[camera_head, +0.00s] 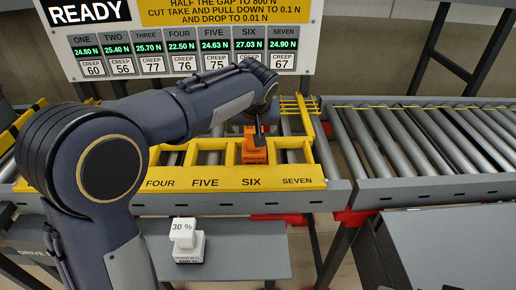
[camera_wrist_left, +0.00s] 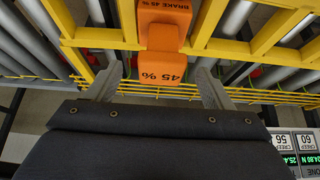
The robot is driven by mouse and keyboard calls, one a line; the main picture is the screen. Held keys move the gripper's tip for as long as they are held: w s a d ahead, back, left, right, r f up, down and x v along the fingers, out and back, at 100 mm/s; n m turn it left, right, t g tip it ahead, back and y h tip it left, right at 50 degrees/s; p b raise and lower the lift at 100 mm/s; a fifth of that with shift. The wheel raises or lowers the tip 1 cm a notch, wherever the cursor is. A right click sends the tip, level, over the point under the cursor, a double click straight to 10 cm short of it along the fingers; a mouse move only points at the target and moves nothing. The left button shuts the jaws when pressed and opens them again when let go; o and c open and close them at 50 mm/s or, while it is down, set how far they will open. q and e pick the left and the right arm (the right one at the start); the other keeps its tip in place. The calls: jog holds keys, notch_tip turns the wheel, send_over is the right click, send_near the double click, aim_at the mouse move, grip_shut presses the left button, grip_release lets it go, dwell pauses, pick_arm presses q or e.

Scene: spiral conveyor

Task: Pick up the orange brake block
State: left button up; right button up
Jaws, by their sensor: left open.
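The orange brake block (camera_head: 254,150) stands in the yellow frame (camera_head: 316,180) on the roller conveyor, behind the label SIX. In the left wrist view the block (camera_wrist_left: 162,66) shows a 45 % label, and its upper part reads BRAKE 45 %. My left gripper (camera_head: 258,134) is at the block, its arm reaching over from the left. In the wrist view the open fingers of my left gripper (camera_wrist_left: 157,74) lie on either side of the block's near part, with a visible gap on each side. My right gripper is not in view.
A white block marked 30 % (camera_head: 183,232) sits on a grey shelf (camera_head: 250,262) in front of the conveyor. Yellow bars (camera_wrist_left: 235,48) of the frame run close around the orange block. A sign board with readouts (camera_head: 205,62) stands behind. Bare rollers (camera_head: 425,135) extend right.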

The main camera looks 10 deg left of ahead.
aim_at(254, 129)
pick_arm(q)
jog(key=x, duration=0.6)
jog(key=shift+s+a+f, duration=0.1)
jog(key=c, duration=1.6)
grip_shut()
jog(key=shift+r, duration=0.3)
jog(key=shift+r+p, duration=0.3)
jog(key=shift+r, duration=0.35)
jog(key=s+a+r+b, duration=0.1)
jog(key=s+r, duration=1)
jog(key=s, duration=0.3)
jog(key=shift+b, duration=0.35)
